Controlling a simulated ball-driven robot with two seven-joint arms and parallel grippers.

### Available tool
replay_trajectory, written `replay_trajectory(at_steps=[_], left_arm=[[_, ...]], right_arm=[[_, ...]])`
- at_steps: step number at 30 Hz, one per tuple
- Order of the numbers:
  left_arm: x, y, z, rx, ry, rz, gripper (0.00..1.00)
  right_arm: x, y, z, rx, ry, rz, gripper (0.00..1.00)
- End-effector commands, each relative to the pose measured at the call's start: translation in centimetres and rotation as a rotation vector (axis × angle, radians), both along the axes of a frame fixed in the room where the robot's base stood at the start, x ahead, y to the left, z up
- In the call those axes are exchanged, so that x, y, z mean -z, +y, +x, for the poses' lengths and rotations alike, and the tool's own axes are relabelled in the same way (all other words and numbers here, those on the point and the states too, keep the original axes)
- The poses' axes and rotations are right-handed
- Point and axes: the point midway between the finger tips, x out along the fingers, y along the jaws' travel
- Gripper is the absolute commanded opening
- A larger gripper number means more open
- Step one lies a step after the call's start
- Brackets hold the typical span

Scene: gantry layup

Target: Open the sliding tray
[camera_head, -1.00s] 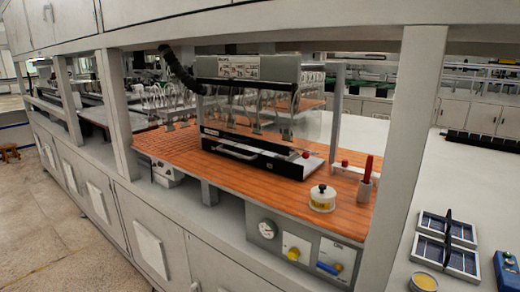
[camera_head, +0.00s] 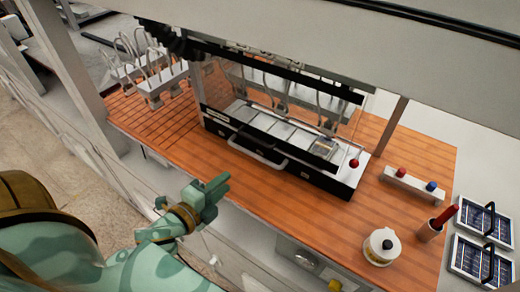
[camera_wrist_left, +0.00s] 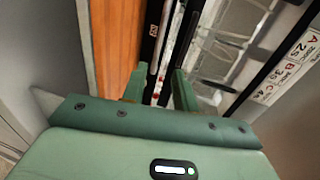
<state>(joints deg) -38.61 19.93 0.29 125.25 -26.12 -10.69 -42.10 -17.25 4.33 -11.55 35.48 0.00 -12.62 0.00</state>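The sliding tray (camera_head: 270,126) is a pale, sectioned surface low in the black-fronted machine on the wooden bench. Its front panel (camera_head: 222,131) carries a grey bar handle (camera_head: 257,151). My left gripper (camera_head: 212,188) is in front of the machine, to the lower left of the handle and apart from it. In the left wrist view my left gripper (camera_wrist_left: 158,88) has its two green fingers spread, with nothing visibly held between them. The machine's black front (camera_wrist_left: 152,45) lies beyond the fingers. My right gripper is not in view.
A red knob (camera_head: 354,163) sits at the machine's right end. A rack with red and blue caps (camera_head: 413,185), a red-topped holder (camera_head: 430,230) and a white lidded jar (camera_head: 381,246) stand to the right. The wooden bench (camera_head: 190,155) is clear in front of the machine.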

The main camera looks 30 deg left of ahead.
Motion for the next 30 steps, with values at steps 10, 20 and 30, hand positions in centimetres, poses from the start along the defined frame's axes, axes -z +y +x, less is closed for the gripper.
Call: replay_trajectory(at_steps=[10, 20, 30], left_arm=[[2.0, -0.6, 7.9, 0.000, -0.003, 0.000, 0.29], [3.4, -1.1, 14.0, -0.001, 0.001, -0.003, 0.29], [3.4, -1.2, 15.1, -0.002, 0.003, -0.003, 0.29]], right_arm=[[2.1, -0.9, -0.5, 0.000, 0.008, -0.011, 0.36], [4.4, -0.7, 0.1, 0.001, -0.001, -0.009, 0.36], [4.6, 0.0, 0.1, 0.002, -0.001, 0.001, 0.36]])
